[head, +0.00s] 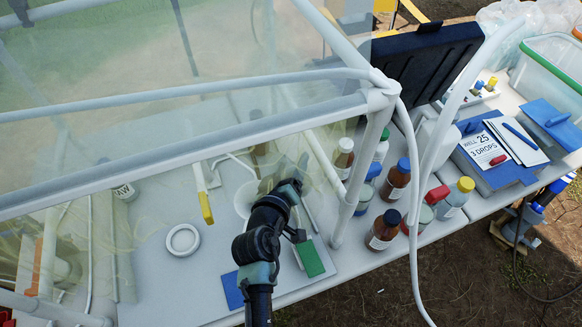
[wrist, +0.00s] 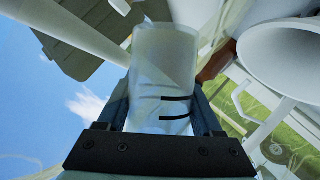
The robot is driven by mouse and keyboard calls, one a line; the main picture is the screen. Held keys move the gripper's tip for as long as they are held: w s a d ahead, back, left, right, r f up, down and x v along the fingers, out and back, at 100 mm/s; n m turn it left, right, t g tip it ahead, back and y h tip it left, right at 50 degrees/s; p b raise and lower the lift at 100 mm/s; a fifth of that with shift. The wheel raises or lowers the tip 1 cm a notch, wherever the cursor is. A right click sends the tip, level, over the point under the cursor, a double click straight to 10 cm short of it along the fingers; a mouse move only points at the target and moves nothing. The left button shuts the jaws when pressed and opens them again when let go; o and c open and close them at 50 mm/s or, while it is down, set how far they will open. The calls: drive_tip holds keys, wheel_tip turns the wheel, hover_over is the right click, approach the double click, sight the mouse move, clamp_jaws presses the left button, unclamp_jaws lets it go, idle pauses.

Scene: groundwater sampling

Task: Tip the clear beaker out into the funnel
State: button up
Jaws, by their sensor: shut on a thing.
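My gripper (wrist: 163,105) is shut on the clear beaker (wrist: 165,65) in the wrist view, with one finger on each side. The beaker has black marks on its wall; I cannot tell how much liquid is in it. A white funnel (wrist: 285,55) with a wide mouth is at the upper right of the wrist view, beside the beaker and apart from it in the picture. In the head view my gripper (head: 287,188) is behind the clear sheet, in front of a pale round rim (head: 245,196) that may be the funnel. The beaker is not clear there.
A white pipe frame (head: 190,150) with clear sheeting encloses the work area. A white ring (head: 183,240) lies on the table (head: 185,290). Brown bottles (head: 384,229) and other containers stand close at the right. A green-and-white pad (head: 311,258) lies near the front edge.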

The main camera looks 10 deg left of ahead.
sight(272, 168)
drive_tip(key=shift+a+f+n+t+h+b, duration=0.3)
drive_tip(key=shift+n+h+b, duration=0.1)
drive_tip(key=shift+n+b, duration=0.75)
drive_tip(key=n+b, duration=0.1)
drive_tip(key=a+n+t+h+b, duration=0.1)
drive_tip(key=n+b, duration=0.1)
drive_tip(key=a+n+t+h+b, duration=0.1)
drive_tip(key=n+b, duration=0.1)
drive_tip(key=shift+s+n, duration=0.25)
drive_tip(key=shift+s+a+n+t+b, duration=0.1)
drive_tip(key=shift+a+n+t+b, duration=0.3)
drive_tip(key=shift+n+b, duration=0.4)
drive_tip(key=shift+s+a+n+t+b, duration=0.1)
drive_tip(key=shift+a+n+t+b, duration=0.25)
drive_tip(key=shift+n+b, duration=0.45)
drive_tip(key=shift+s+a+r+n+t+b, duration=0.1)
drive_tip(key=shift+a+r+n+t+b, duration=0.3)
drive_tip(key=shift+n, duration=0.45)
drive_tip(key=shift+a+r+n+t+b, duration=0.1)
drive_tip(key=shift+a+n+t+b, duration=0.2)
drive_tip(key=shift+n+b, duration=0.45)
idle(0.6)
